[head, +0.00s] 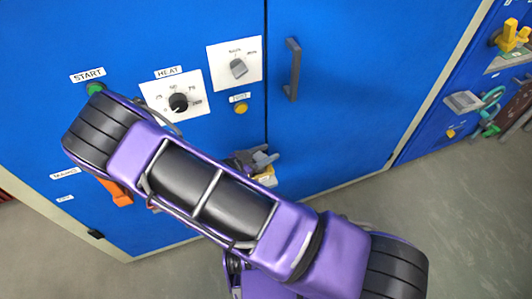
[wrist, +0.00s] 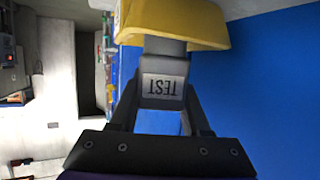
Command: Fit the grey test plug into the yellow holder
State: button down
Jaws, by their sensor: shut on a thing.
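The grey test plug (wrist: 163,88), with a TEST label that reads upside down, is between the two dark fingers of my gripper (wrist: 163,76) in the wrist view. My gripper is shut on it. The yellow holder (wrist: 178,24) is at the top of the wrist view. The plug's narrower far end meets the holder's lower edge in the picture; I cannot tell how far it sits inside. In the head view my gripper (head: 258,157) is low in front of the blue cabinet, partly hidden by my purple arm. A small pale yellow part shows just below it.
The blue cabinet (head: 340,90) carries a heat dial (head: 179,102), a grey knob (head: 238,67), a green start button (head: 95,89) and a door handle (head: 292,68). An orange part (head: 118,194) shows under my arm. Another blue unit with yellow fittings (head: 511,36) stands right. Grey floor (head: 440,200) is clear.

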jog(key=shift+f, duration=0.35)
jog(key=c, duration=0.7)
grip_release()
jog(key=shift+r, duration=0.1)
jog(key=shift+o, duration=0.2)
jog(key=shift+r+p, duration=0.35)
jog(key=shift+r, duration=0.15)
jog(key=v, duration=1.2)
jog(key=shift+f+p, duration=0.25)
jog(key=shift+p, duration=0.15)
